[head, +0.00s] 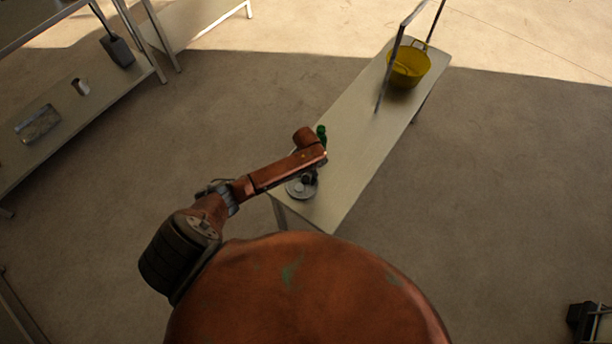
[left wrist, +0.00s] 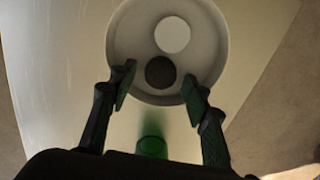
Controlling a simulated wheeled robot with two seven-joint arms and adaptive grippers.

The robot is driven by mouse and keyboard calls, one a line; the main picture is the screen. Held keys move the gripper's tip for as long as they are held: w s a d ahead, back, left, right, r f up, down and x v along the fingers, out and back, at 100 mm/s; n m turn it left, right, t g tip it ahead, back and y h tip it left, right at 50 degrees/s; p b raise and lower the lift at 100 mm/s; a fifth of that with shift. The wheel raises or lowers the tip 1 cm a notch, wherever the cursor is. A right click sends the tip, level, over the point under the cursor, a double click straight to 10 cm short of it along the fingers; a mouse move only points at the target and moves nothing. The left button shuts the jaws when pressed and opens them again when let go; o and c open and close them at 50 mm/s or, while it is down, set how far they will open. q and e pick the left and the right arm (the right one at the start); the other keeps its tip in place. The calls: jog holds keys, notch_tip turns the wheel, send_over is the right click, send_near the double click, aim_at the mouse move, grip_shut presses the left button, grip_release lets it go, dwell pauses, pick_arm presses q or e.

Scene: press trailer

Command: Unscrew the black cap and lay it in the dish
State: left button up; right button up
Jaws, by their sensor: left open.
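The dish (left wrist: 122,45) is a pale round tray at the end of the bench; it also shows in the head view (head: 293,193). In the left wrist view the black cap (left wrist: 160,72), a dark disc, appears inside the dish beside a white disc (left wrist: 172,34). My left gripper (left wrist: 157,80) is open over the dish, with its fingers apart on either side of the cap and not touching it. A green bottle (left wrist: 152,147) shows close to the gripper base; in the head view its green top (head: 321,132) stands behind my left arm. My right gripper is out of view.
The narrow pale bench (head: 360,135) runs to the back right and is mostly clear. A metal frame (head: 384,85) and a yellow bucket (head: 409,66) stand at its far end. A shelf (head: 60,150) with a white cup (head: 81,87) stands at left.

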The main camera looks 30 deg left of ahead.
aim_at(306, 178)
pick_arm(q)
notch_tip(306, 178, up, 12)
jog(key=p, duration=0.2)
jog(key=shift+r, duration=0.15)
dwell(1.0)
